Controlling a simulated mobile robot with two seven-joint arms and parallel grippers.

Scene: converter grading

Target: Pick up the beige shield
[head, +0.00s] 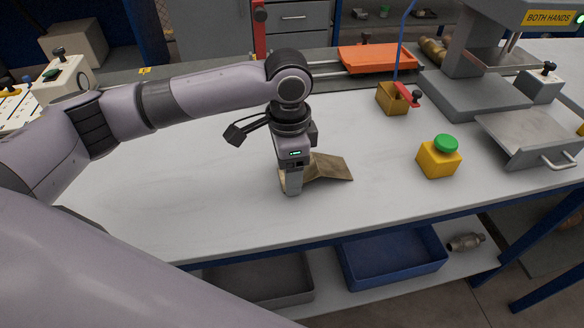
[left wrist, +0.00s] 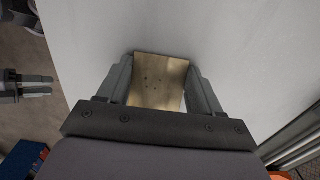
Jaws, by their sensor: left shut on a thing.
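The beige shield (head: 331,168) is a bent tan plate on the white table (head: 200,190), near the middle of the head view. My left gripper (head: 292,190) reaches down from above at the shield's left end and is shut on it. In the left wrist view the shield (left wrist: 158,82) lies between the two fingers of my left gripper (left wrist: 158,75), with a few small dark holes in its face. Part of the shield is hidden behind the gripper in the head view. I cannot tell whether the shield still touches the table.
A yellow box with a green button (head: 438,157) stands to the right. A grey press (head: 470,90) stands at the right. A blue bin (head: 392,259) sits on the shelf below. The table left of the shield is clear.

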